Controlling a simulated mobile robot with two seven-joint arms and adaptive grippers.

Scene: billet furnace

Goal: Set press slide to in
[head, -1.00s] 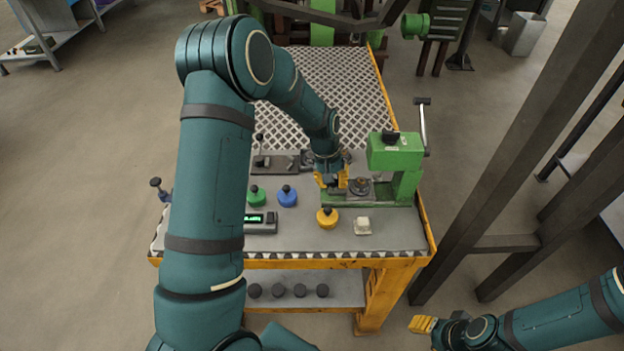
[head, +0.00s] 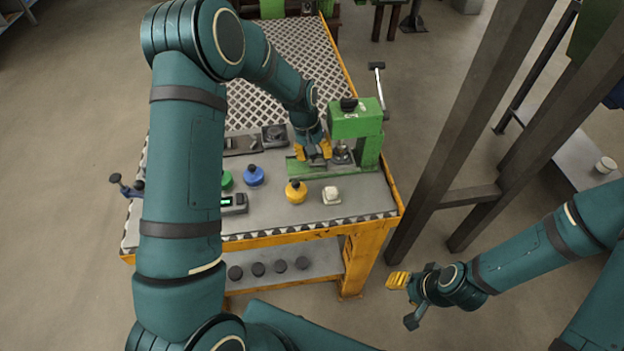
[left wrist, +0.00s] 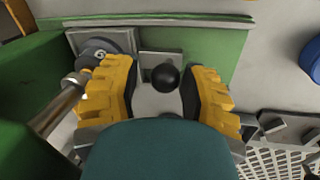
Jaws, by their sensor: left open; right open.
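The green press (head: 356,122) stands at the right side of the workbench, with its lever arm at the back right. My left gripper (head: 314,153) is low over the left part of the press base. In the left wrist view a black ball knob (left wrist: 166,77) sits on a pale grey plate (left wrist: 158,103), between the spread yellow fingers of the left gripper (left wrist: 166,92). A gap shows on both sides of the knob. In the head view the fingers hide the knob. My right gripper (head: 399,282) is open and empty, out in front of the bench.
A steel post (head: 465,130) rises right of the bench.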

